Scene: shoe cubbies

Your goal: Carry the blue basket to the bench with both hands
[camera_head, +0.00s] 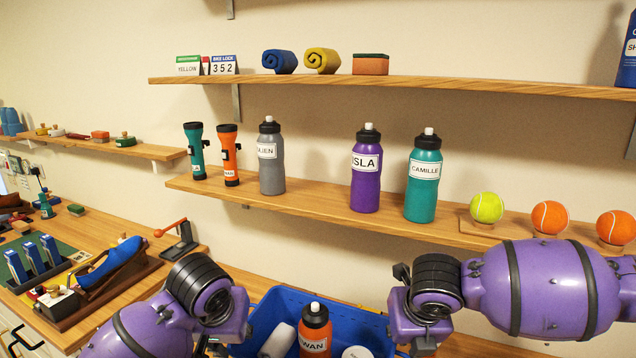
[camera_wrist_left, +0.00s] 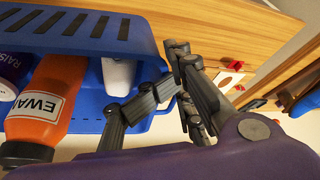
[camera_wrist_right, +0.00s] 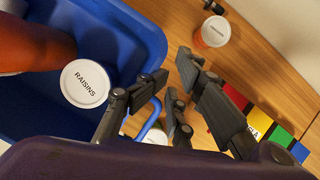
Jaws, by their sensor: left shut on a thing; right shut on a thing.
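The blue basket (camera_head: 376,324) is at the bottom middle of the head view, with an orange bottle (camera_head: 314,330) and white-topped containers in it. My right gripper (camera_wrist_right: 168,85) is shut on the basket's handle at its right side. My left gripper (camera_wrist_left: 165,88) is shut on the basket's opposite end. In the head view both wrists flank the basket and the fingertips are mostly hidden. The basket also shows in the left wrist view (camera_wrist_left: 85,65). A wooden bench top (camera_head: 130,228) lies at the left. I cannot tell whether the basket touches a surface.
The bench holds a green mat, blue upright pieces (camera_head: 32,257), a blue-topped holder (camera_head: 110,262) and a red-handled tool (camera_head: 178,238). Wall shelves carry bottles, torches and balls (camera_head: 486,207). The wood near my right gripper holds a white-lidded jar (camera_wrist_right: 214,32) and coloured blocks (camera_wrist_right: 280,135).

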